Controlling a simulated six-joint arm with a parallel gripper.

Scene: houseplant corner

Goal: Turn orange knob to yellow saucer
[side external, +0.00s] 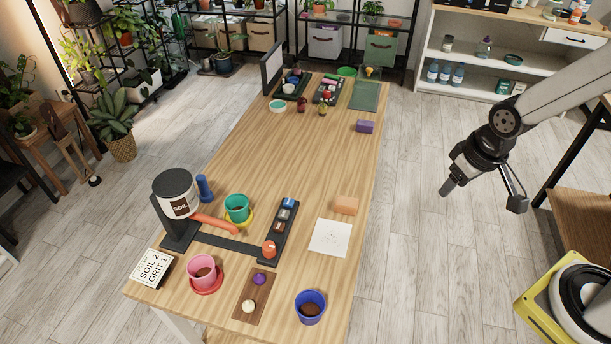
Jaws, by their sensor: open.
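The orange knob (269,249) sits at the near end of a dark control panel (279,228) on the wooden table. Which way the knob points is too small to tell. The yellow saucer (249,221) lies left of the panel, mostly covered by the green pot (237,206) standing on it. A soil dispenser (176,194) stands left of the pot, with an orange-red chute (212,223) whose end is close to the yellow saucer. My gripper (481,196) is open and empty, high to the right, off the table's right edge and well apart from the knob.
A pink pot (201,268) on a red saucer (207,291), a blue pot (310,307), a brown board (253,292) with purple and white knobs, and a white sheet (329,238) lie around the panel. An orange block (345,205) is beside the sheet. The table's middle is clear.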

